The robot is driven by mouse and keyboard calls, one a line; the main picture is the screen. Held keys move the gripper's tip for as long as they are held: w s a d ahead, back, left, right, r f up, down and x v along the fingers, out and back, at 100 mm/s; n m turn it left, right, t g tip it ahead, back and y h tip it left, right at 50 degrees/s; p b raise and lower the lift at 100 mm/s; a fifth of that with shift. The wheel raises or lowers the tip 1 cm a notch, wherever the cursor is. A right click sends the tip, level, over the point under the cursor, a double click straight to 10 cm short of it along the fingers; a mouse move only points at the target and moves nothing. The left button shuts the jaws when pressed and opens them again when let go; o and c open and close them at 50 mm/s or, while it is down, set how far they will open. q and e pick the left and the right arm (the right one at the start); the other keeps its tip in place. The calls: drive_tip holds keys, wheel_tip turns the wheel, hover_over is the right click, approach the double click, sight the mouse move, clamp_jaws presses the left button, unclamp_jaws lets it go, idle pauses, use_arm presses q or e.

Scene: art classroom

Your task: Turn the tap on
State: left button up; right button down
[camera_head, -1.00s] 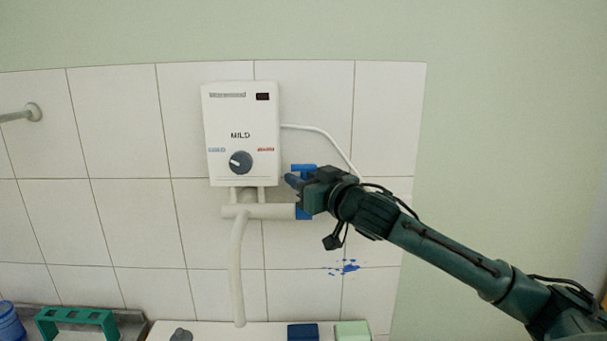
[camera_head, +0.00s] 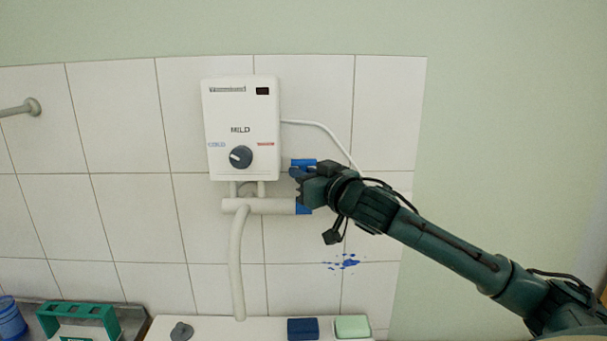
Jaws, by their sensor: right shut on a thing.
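The tap is a blue valve (camera_head: 303,208) on the right end of a white pipe (camera_head: 262,206), below a white wall-mounted water heater (camera_head: 241,125). A blue handle (camera_head: 303,162) shows at the top of the valve, beside my gripper. My right gripper (camera_head: 301,178) reaches in from the right and is shut on the blue handle. The fingers and wrist hide most of the valve. A white spout (camera_head: 237,265) hangs down from the pipe, and no water shows at its lower end. My left gripper is not in view.
Below are a white ledge (camera_head: 255,331) with a dark blue block (camera_head: 302,328), a pale green block (camera_head: 352,326) and a grey object (camera_head: 181,331). A green rack (camera_head: 78,314) and blue container (camera_head: 11,319) stand at lower left.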

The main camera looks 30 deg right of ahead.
drive_tip(key=b, duration=0.1)
drive_tip(key=f+b, duration=0.1)
drive_tip(key=b, duration=0.1)
drive_tip(key=shift+s+a+n+t, duration=0.15)
drive_tip(key=shift+s+n+t, duration=0.15)
drive_tip(key=shift+t, duration=0.1)
drive_tip(key=shift+s+a+t+b, duration=0.15)
drive_tip(key=shift+t+b, duration=0.15)
drive_tip(key=shift+b, duration=0.55)
drive_tip(key=b, duration=0.1)
drive_tip(key=n+t+b, duration=0.1)
drive_tip(key=shift+s+a+b, duration=0.15)
drive_tip(key=shift+s+b, duration=0.15)
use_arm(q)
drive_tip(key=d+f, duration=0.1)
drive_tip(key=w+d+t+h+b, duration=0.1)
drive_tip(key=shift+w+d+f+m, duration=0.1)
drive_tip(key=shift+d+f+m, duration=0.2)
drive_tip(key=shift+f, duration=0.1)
use_arm(e)
drive_tip(key=shift+s+a+r+n+t+y, duration=0.15)
drive_tip(key=shift+s+r+n+t+y, duration=0.1)
drive_tip(key=shift+r+n+t+y, duration=0.2)
drive_tip(key=shift+f, duration=0.1)
drive_tip(key=c, duration=1.6)
unclamp_jaws()
drive_tip(key=shift+o, duration=0.2)
